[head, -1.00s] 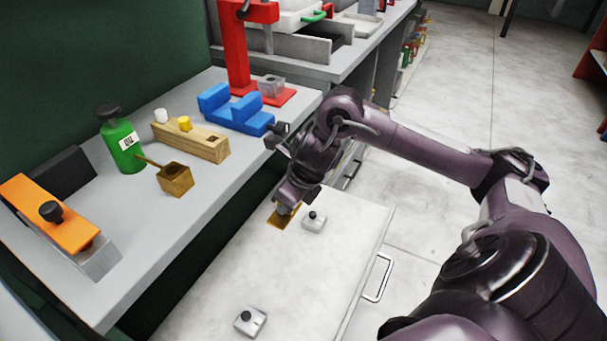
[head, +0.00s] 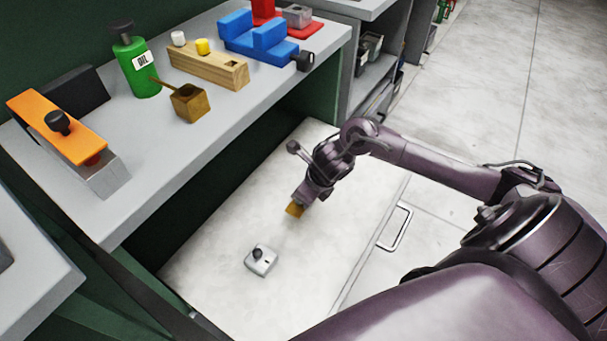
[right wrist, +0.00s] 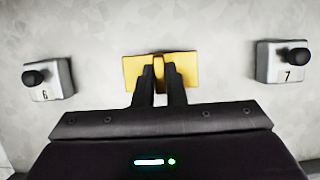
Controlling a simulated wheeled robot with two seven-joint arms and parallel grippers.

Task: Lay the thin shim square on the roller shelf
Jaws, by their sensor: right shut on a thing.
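The thin shim square is a flat yellow-brass plate (head: 294,210). It also shows in the right wrist view (right wrist: 188,66). My right gripper (head: 300,204) is shut on it, with both fingertips (right wrist: 160,78) over its middle. The plate is over a pale flat panel (head: 225,240) with a handle on its right side, low beside the bench. I cannot tell whether the plate touches the panel. No rollers show, so I cannot tell if this panel is the roller shelf. My left gripper is not in view.
A grey block with a black knob (head: 262,260) sits on the panel. The wrist view shows blocks marked 6 (right wrist: 48,80) and 7 (right wrist: 282,62) either side of the plate.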

